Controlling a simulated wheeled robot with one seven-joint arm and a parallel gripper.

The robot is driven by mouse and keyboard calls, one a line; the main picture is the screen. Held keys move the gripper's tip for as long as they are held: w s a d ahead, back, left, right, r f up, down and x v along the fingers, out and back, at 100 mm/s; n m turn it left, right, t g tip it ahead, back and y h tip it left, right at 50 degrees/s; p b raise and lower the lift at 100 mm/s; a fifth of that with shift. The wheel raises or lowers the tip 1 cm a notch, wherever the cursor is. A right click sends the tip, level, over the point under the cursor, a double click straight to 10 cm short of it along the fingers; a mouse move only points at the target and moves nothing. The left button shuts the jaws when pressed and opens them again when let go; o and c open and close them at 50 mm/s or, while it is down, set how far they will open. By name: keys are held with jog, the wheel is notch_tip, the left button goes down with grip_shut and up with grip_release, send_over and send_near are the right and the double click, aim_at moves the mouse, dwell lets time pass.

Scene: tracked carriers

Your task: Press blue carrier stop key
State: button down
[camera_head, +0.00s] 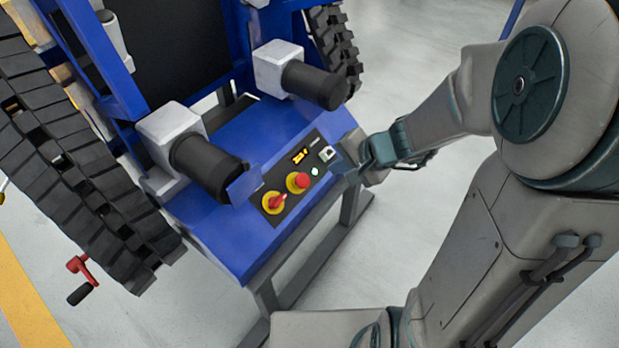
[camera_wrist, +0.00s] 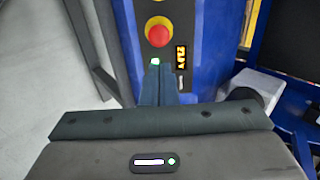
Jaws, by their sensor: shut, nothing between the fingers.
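The blue carrier (camera_head: 225,235) has a sloped deck with a black control panel (camera_head: 288,187). On the panel are a red round button on a yellow base (camera_head: 299,182), a red knob on a yellow base (camera_head: 273,202), a small lit green button (camera_head: 314,171) and an orange display (camera_head: 300,155). My gripper (camera_head: 341,162) is at the panel's right end, its fingers shut and empty. In the wrist view its fingertips (camera_wrist: 157,68) appear just below the green button (camera_wrist: 155,61), with the red round button (camera_wrist: 159,31) beyond. I cannot tell whether they touch the panel.
Two black cylinders on white mounts (camera_head: 209,166) (camera_head: 315,85) stick out above the deck. Black tracks (camera_head: 75,170) flank the carrier. A red crank handle (camera_head: 80,270) is at lower left. Grey legs support the deck, and the floor to the right is clear.

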aim_at(304, 180)
jog(key=b+x, duration=0.4)
jog(key=x, duration=0.8)
jog(key=shift+f, duration=0.15)
